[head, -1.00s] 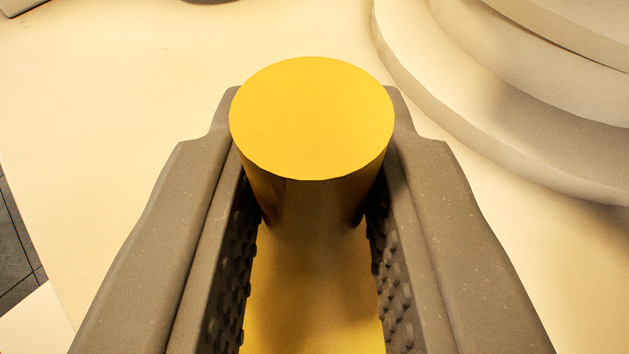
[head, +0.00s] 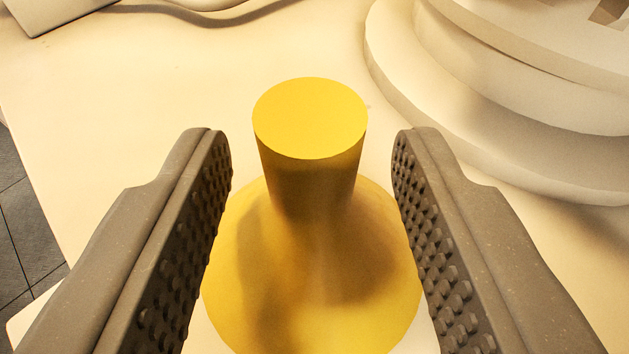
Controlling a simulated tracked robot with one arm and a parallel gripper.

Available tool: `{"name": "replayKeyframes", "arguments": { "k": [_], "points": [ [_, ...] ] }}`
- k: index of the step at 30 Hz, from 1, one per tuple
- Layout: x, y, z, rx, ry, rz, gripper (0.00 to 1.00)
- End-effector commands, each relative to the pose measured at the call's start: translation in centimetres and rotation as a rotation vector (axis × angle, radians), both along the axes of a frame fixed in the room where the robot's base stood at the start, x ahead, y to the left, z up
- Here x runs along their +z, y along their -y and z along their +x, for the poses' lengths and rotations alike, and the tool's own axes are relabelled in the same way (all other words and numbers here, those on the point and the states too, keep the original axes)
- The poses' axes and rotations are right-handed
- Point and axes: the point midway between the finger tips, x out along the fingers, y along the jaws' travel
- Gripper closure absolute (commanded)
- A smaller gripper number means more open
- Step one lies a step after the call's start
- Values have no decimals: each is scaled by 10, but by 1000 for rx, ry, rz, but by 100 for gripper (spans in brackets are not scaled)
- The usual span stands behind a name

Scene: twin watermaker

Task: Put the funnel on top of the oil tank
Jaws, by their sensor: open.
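The yellow funnel (head: 312,255) stands on a cream-coloured surface in the middle of the head view, wide end down and narrow stem up. My gripper (head: 312,150) is open, with one ridged finger on each side of the funnel's stem and a clear gap on both sides. The fingers do not appear to touch the funnel. No thing that I can clearly identify as the oil tank is in view.
A round, stepped cream structure (head: 500,110) stands at the upper right, close to the right finger. A grey object (head: 60,12) and a curved tube-like piece (head: 215,12) lie at the top left. The surface ends at the left, above dark floor tiles (head: 22,220).

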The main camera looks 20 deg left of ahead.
Motion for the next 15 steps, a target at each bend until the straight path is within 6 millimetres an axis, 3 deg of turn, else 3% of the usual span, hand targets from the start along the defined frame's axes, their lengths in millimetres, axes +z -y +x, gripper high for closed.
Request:
{"name": "replayKeyframes", "arguments": {
  "k": [15],
  "points": [
    [24,27,-68,2,4,3,58]
  ]
}}
